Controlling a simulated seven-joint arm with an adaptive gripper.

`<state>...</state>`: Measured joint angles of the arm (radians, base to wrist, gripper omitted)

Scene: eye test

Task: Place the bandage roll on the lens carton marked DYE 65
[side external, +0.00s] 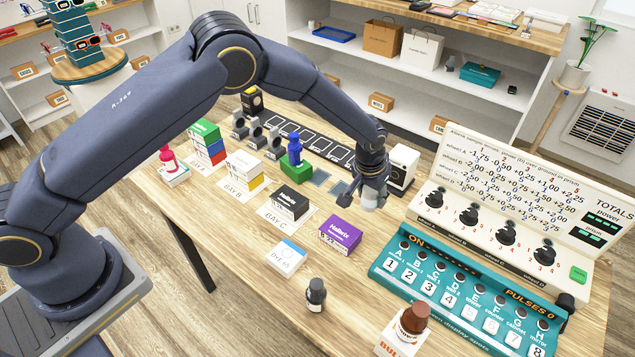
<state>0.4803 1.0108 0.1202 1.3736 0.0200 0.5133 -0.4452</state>
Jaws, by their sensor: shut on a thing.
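The lens carton marked DYE 65 (287,258) is a low white box with a blue patch on top. It lies on the wooden table near its front edge, with nothing on it. My gripper (370,197) is up and to the right of it, beyond the purple box, pointing down. It is shut on a small whitish, rounded thing (371,205), which looks like the bandage roll. The fingers partly hide it. I cannot tell its exact height above the table.
A purple box (340,235) stands between my gripper and the carton. A dark bottle (316,295) stands right of the carton. A black box (290,203) and a green box (297,171) bearing a blue bottle (294,149) are farther back. A teal switch panel (465,290) fills the right.

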